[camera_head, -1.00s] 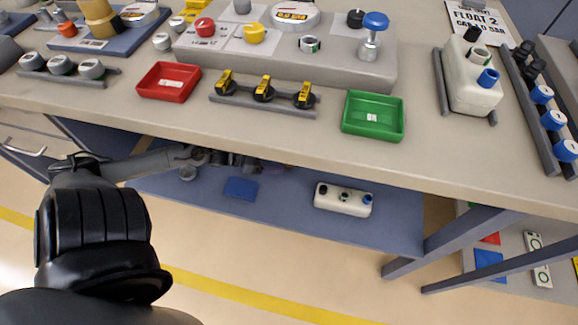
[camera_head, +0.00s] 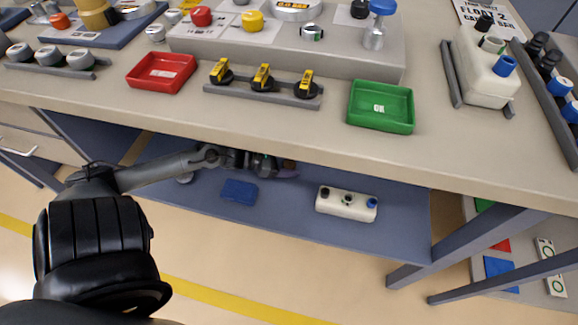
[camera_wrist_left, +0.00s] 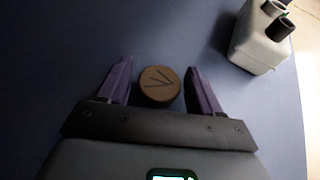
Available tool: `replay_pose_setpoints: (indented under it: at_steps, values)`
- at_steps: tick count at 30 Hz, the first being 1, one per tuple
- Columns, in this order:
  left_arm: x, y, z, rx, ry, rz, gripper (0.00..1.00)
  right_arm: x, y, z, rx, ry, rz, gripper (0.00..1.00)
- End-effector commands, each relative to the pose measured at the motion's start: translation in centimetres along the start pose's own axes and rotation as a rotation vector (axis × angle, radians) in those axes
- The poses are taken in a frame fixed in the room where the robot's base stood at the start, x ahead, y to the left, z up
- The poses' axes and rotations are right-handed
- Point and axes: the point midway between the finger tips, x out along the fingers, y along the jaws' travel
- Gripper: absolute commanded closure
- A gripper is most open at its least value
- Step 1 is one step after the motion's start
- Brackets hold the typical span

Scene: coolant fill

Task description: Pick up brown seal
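The brown seal (camera_wrist_left: 159,86) is a round brown disc with dark lines on its top, seen in the left wrist view over the dark blue shelf. My left gripper (camera_wrist_left: 160,66) is open, with one finger on each side of the seal and a narrow gap visible on both sides. In the head view my left gripper (camera_head: 272,166) reaches in over the lower shelf, under the front edge of the bench. The seal cannot be made out clearly there. My right gripper is not in view.
A white container (camera_head: 346,203) with dark and blue caps stands right of the gripper on the lower shelf (camera_head: 290,215); it also shows in the wrist view (camera_wrist_left: 262,40). The bench top (camera_head: 250,128) overhangs the arm.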

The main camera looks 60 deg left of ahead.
Motion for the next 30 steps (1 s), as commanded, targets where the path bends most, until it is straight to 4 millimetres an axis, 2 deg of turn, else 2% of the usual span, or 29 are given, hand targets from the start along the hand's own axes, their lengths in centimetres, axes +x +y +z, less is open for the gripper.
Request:
replay_pose_setpoints:
  at_steps: [1,9,22,26,30]
  values:
    - [0.0,0.0,0.0,0.000,0.000,0.000,0.43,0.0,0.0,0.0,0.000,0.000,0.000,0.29]
    - [0.0,0.0,0.0,0.000,0.000,0.000,0.82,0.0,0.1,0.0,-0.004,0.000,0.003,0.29]
    - [-0.3,0.0,0.7,0.001,0.000,0.000,0.82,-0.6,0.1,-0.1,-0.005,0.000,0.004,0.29]
    - [-0.8,0.0,1.7,0.002,0.000,0.000,0.82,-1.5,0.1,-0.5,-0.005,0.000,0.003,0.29]
    - [-1.5,0.0,3.6,0.002,0.000,-0.001,0.82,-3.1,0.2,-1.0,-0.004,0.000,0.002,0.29]
